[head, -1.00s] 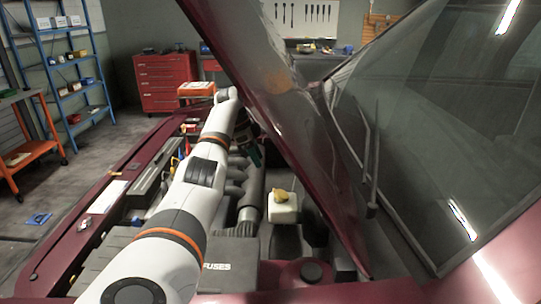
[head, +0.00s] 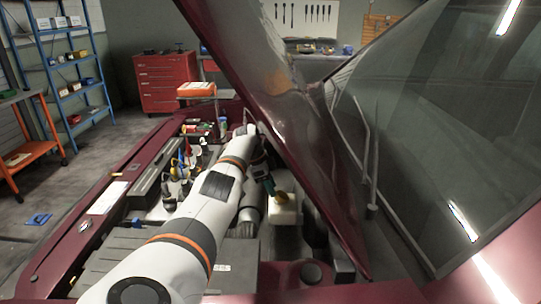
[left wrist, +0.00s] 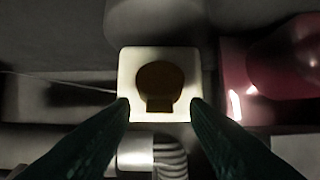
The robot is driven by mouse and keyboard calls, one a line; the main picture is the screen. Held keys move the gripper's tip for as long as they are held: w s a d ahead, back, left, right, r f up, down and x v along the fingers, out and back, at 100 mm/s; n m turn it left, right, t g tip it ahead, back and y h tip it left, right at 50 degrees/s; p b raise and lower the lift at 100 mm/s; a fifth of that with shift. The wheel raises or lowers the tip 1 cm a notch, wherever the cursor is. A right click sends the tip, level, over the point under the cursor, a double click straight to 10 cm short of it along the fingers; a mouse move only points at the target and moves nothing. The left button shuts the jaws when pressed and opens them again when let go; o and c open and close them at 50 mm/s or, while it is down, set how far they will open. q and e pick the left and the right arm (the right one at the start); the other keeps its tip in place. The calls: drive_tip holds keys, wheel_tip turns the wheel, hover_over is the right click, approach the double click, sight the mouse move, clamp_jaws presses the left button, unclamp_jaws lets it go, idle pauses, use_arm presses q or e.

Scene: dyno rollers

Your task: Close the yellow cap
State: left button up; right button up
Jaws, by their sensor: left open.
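The yellow cap (head: 282,196) is on top of a white tank (head: 284,217) in the engine bay, partly hidden behind my left gripper in the head view. In the left wrist view the cap (left wrist: 160,80) is a shaded brownish round shape with a tab, on the square white tank top (left wrist: 128,65). I cannot tell its exact tilt. My left gripper (head: 269,187) has dark green fingers and is open and empty. Its fingertips (left wrist: 160,104) lie on either side of the cap in the wrist view; contact cannot be told. My right gripper is not in view.
The raised dark red hood (head: 300,140) slopes close along the right of my left arm. Other engine parts and several small coloured items (head: 185,165) lie left of the arm. A ribbed hose (left wrist: 170,158) is near the tank.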

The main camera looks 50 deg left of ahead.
use_arm(q)
drive_tip(key=shift+c, duration=0.5)
clamp_jaws()
drive_tip(key=shift+s+a+f+b, duration=0.2)
drive_tip(key=shift+f+b, duration=0.15)
drive_tip(key=shift+b, duration=0.2)
drive_tip(key=f+t+h+b, duration=0.1)
drive_tip(key=b, duration=0.1)
drive_tip(key=s+f+t+b, duration=0.1)
drive_tip(key=b, duration=0.2)
drive_tip(key=shift+s+a+h, duration=0.2)
drive_tip(key=shift+a+h, duration=0.2)
drive_tip(key=shift+s+a+f+b, duration=0.2)
drive_tip(key=shift+a+f+b, duration=0.05)
drive_tip(key=shift+f+b, duration=0.3)
